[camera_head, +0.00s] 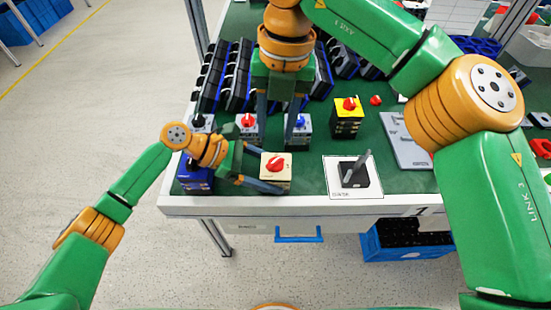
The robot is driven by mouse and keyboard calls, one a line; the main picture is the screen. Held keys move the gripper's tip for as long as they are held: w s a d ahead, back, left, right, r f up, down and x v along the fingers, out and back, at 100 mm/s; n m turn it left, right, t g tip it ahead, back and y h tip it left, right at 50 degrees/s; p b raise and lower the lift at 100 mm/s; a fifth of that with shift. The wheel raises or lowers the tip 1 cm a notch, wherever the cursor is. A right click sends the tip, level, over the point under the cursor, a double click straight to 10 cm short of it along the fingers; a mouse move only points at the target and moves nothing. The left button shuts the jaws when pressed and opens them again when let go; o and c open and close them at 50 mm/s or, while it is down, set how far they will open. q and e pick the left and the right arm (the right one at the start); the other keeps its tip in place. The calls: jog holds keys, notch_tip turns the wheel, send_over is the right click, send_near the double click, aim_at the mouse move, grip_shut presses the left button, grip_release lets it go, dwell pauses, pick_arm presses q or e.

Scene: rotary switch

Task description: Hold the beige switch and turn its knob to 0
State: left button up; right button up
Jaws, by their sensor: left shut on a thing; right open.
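The beige switch (284,184) stands near the front edge of the green table, with a red knob (275,165) on its top face. The knob's pointer angle is too small to read surely. My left gripper (270,171) reaches in from the left and is shut on the beige switch, with a finger on its far and near sides. My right gripper (276,145) points down from above, just behind the beige switch. Its fingers are open and apart, with nothing seen between them.
A white switch with a red knob (246,121), a blue-knobbed switch (300,122) and a yellow switch (348,113) stand behind. A blue switch (195,181) is at left. A black device on a white sheet (337,190) lies right. Dark racks fill the back.

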aim_at(276, 159)
notch_tip(276, 159, down, 8)
jog(key=m, duration=0.4)
jog(key=m+t+h, duration=0.1)
jog(key=m, duration=0.3)
jog(key=shift+w+f, duration=0.1)
jog(key=shift+f, duration=0.1)
grip_shut()
jog(key=shift+r, duration=0.1)
dwell(1.0)
